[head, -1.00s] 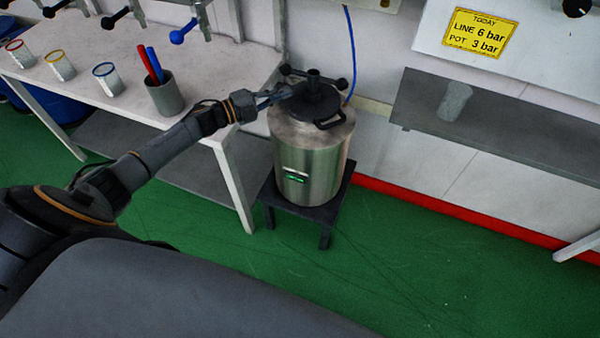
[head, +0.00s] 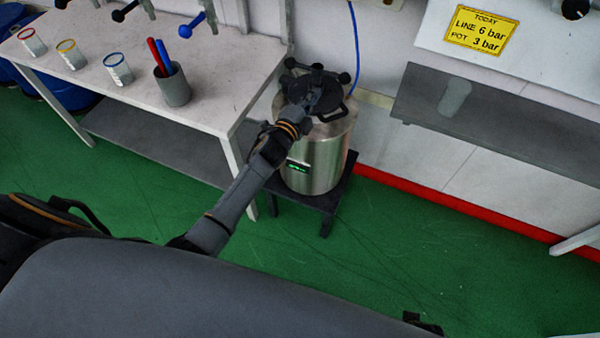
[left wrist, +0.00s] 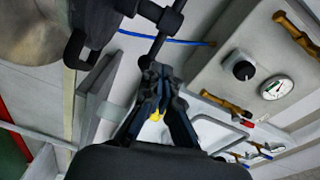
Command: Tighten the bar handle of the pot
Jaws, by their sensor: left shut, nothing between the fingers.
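The steel pot (head: 322,160) stands on a low dark stand, with a black lid and a green-lit display on its side. Its black bar handle (head: 317,68), with round knobs at its ends, lies across the top of the lid. My left gripper (head: 299,94) is over the near side of the lid, its fingers hard to make out against the black. In the left wrist view the gripper (left wrist: 158,72) is shut and empty, its tips close to the black bar (left wrist: 155,47); whether they touch it I cannot tell.
A white bench (head: 215,75) at left holds several small cups and a grey holder (head: 174,88) with red and blue pens. A blue hose (head: 355,45) runs up behind the pot. A grey shelf (head: 500,115) is at right. The green floor in front is clear.

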